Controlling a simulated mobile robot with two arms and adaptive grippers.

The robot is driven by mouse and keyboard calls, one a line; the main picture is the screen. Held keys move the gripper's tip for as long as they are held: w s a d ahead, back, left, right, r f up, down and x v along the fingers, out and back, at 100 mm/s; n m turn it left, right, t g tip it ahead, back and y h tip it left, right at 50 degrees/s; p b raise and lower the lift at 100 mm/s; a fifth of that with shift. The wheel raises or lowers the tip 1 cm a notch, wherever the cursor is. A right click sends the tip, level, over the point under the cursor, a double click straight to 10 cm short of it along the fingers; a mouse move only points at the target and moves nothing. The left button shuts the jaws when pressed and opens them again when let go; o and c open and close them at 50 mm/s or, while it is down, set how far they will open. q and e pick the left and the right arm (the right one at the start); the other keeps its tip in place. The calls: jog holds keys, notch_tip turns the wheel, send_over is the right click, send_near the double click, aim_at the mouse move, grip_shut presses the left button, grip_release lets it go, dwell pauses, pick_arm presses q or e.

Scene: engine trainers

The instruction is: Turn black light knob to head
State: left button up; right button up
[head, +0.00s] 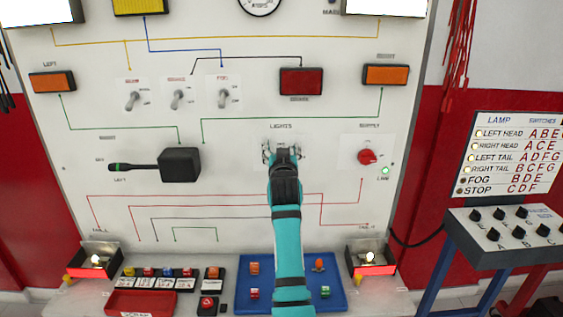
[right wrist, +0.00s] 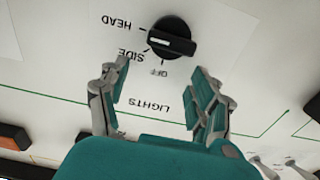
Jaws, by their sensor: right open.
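The black light knob (right wrist: 174,38) is on the white panel in the right wrist view, above the printed LIGHTS label. Its white mark points left, between the HEAD and SIDE labels; I cannot tell exactly which tick it meets. My right gripper (right wrist: 158,88) is open, its two fingers spread below the knob in the picture, and nothing is between them. In the head view my right gripper (head: 282,152) is in front of the panel under the LIGHTS label and hides most of the knob. My left gripper is not in view.
A red supply knob (head: 367,156) with a lit green lamp is to the right. A black box with a lever (head: 180,164) is to the left. Three toggle switches (head: 178,98) are above. A blue tray (head: 336,300) and lit lamp boxes (head: 371,268) are below.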

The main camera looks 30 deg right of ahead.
aim_at(281, 125)
notch_tip(281, 125, up, 6)
dwell(0.6)
